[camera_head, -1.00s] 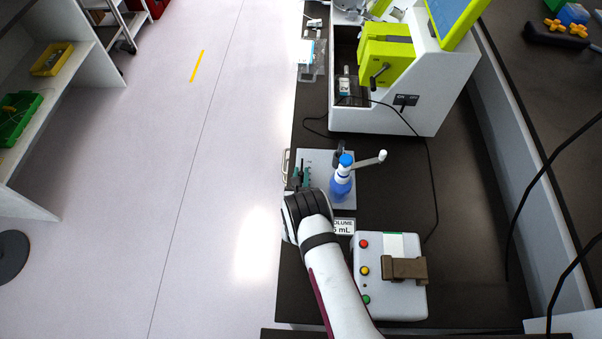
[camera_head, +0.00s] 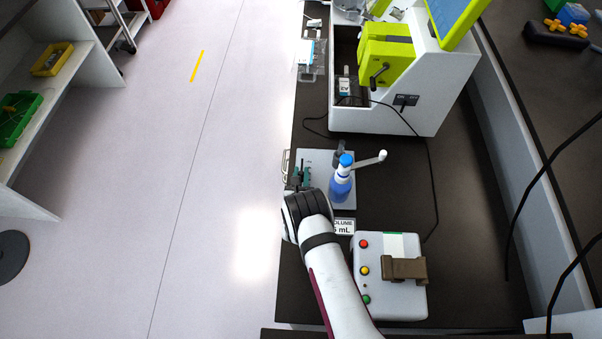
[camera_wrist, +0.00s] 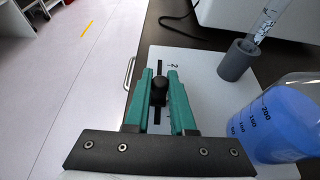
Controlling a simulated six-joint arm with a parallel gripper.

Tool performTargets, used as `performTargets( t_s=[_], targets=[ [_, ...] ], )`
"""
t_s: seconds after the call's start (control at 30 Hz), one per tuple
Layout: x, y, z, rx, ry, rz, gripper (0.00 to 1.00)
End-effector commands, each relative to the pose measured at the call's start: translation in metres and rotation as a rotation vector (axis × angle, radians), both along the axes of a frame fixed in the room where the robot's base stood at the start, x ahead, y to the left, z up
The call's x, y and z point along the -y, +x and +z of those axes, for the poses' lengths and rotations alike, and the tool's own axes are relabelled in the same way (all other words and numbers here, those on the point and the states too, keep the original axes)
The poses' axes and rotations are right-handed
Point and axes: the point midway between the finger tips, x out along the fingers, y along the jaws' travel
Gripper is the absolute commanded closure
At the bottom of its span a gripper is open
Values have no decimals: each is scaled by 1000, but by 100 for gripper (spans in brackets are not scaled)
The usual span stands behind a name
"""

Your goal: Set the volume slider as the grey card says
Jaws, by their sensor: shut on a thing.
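In the wrist view, the volume slider's black knob (camera_wrist: 159,91) sits in a dark slot on a light grey plate (camera_wrist: 197,66). A "2" is printed near the slot's far end; other marks are hidden. My gripper (camera_wrist: 159,74) has its green fingers shut on the knob, one on each side. In the head view, my gripper (camera_head: 300,176) is over the left part of the plate (camera_head: 318,156). The card (camera_head: 344,226) lies nearer, beside my wrist. It reads "VOLUME" and an amount in mL, but my arm covers its left part, so the full number cannot be read.
A bottle of blue liquid (camera_head: 341,187) with a white spout stands right of the slider, close to my gripper. A dark tube holder (camera_wrist: 239,61) is behind it. A box with coloured buttons (camera_head: 390,304) is right of my arm. A white-and-green machine (camera_head: 440,85) stands behind.

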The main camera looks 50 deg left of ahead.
Motion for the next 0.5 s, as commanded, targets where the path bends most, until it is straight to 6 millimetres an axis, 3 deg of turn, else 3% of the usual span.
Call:
performTargets(
  t_s=[0.17, 0.43, 0.47, 0.5],
  targets=[
    [-13, 14, 1, 1, 3, 0, 100],
    [-15, 15, 0, 1, 1, 0, 100],
    [-15, 15, 0, 1, 1, 0, 74],
    [-15, 15, 0, 1, 1, 0, 67]
  ],
)
